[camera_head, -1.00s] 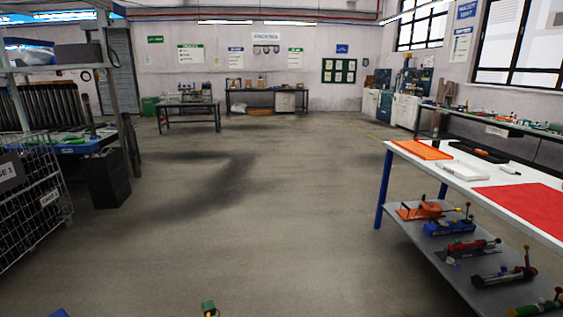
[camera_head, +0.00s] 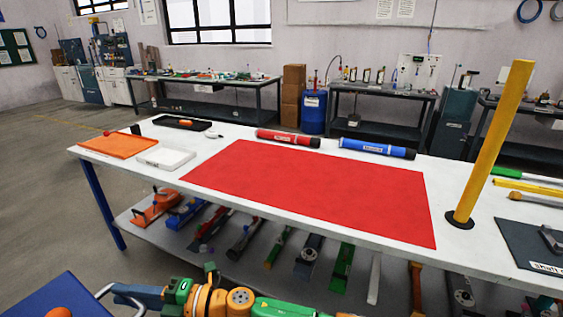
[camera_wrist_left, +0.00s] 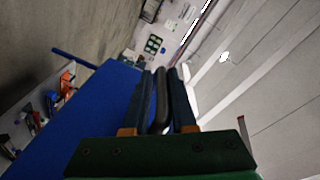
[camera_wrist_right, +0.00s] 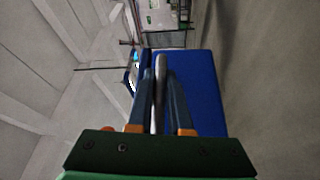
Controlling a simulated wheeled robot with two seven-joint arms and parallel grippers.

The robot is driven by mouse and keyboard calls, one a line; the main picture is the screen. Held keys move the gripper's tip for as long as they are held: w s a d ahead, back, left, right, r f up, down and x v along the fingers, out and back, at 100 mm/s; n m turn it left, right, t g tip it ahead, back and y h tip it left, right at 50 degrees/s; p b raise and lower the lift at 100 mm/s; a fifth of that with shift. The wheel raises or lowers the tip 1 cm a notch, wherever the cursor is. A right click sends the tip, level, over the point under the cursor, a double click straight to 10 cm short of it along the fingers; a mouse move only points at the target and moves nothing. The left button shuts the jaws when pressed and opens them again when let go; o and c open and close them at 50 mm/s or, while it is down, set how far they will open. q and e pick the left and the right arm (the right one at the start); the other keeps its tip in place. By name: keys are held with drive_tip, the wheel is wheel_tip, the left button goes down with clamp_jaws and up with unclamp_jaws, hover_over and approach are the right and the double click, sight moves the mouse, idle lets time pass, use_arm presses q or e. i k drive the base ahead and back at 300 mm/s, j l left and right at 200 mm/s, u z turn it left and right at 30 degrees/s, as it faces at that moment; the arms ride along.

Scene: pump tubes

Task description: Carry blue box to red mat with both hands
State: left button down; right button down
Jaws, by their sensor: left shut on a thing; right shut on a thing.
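The blue box (camera_head: 35,298) is at the bottom left corner of the head view, in front of the white table and apart from it. Only part of it shows. My right gripper (camera_head: 117,290) is shut on a silver handle on the box's right side. In the right wrist view its fingers (camera_wrist_right: 161,78) close around that handle, beside the blue wall (camera_wrist_right: 203,100). My left gripper (camera_wrist_left: 164,82) is shut on another handle in the left wrist view, against the blue box (camera_wrist_left: 95,110). The left gripper is outside the head view. The red mat (camera_head: 310,190) lies flat and bare on the table.
On the white table (camera_head: 455,240), a white tray (camera_head: 166,158) and an orange tray (camera_head: 117,145) lie left of the mat. Red (camera_head: 288,138) and blue tubes (camera_head: 376,148) lie behind it. A yellow post (camera_head: 490,145) stands upright at its right. Tools fill the lower shelf.

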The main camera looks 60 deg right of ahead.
sight(305, 175)
drive_tip(key=i+l+z, duration=0.2)
drive_tip(key=z, duration=0.25)
drive_tip(key=i+l+z, duration=0.25)
drive_tip(key=z, duration=0.25)
drive_tip(key=i+l+z, duration=0.25)
drive_tip(key=z, duration=0.2)
drive_tip(key=i+z, duration=0.65)
drive_tip(key=z, duration=0.3)
drive_tip(key=i+j+z, duration=0.25)
drive_tip(key=z, duration=0.2)
